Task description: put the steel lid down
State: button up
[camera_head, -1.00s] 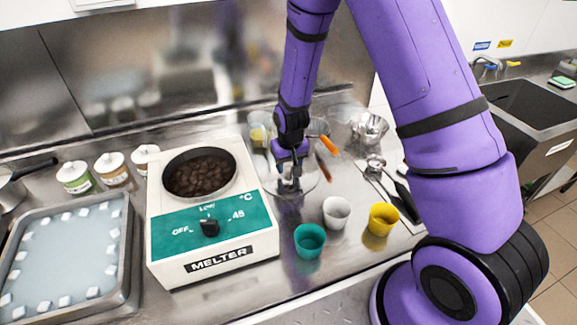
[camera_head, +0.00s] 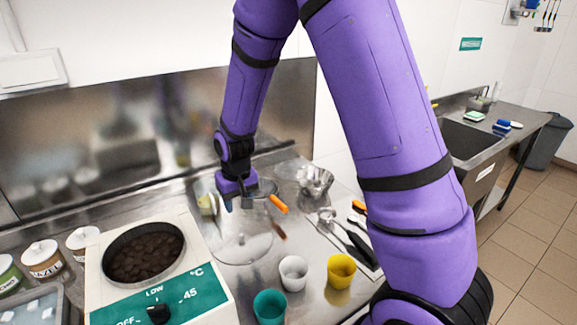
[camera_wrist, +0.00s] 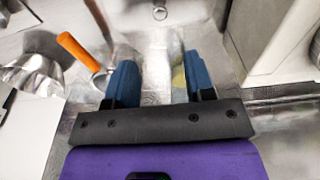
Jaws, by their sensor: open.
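The steel lid (camera_head: 243,249) lies flat on the counter to the right of the melter, a shiny round disc that blends with the steel. My gripper (camera_head: 239,204) is above and behind the lid in the head view, open and apart from it. In the wrist view my gripper (camera_wrist: 160,78) shows two blue fingers spread wide with nothing held between them. A small round knob (camera_wrist: 160,13) shows at the top of that view, beyond the fingertips; it looks like the lid's knob.
The melter (camera_head: 195,300) with a dark-filled pot (camera_head: 145,254) stands left. Teal (camera_head: 270,306), white (camera_head: 293,273) and yellow (camera_head: 340,270) cups stand in front. An orange-handled tool (camera_head: 278,204) and steel bowl (camera_head: 314,181) lie right of my gripper, close by.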

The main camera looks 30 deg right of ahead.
jog(key=s+d+r+t, duration=0.1)
jog(key=s+d+r, duration=0.1)
jog(key=s+r, duration=0.5)
jog(key=s+d+r+t, duration=0.1)
jog(key=s+d+r, duration=0.15)
jog(key=r, duration=0.95)
jog(key=s+d+r+t, duration=0.1)
jog(key=s+r, duration=0.3)
jog(key=s, duration=0.5)
jog(key=s+d+r, duration=0.1)
jog(key=s+r, duration=0.3)
jog(key=s, duration=0.5)
jog(key=shift+s+d+r+t, duration=0.15)
jog(key=shift+d+r+t, duration=0.1)
jog(key=shift+t, duration=0.15)
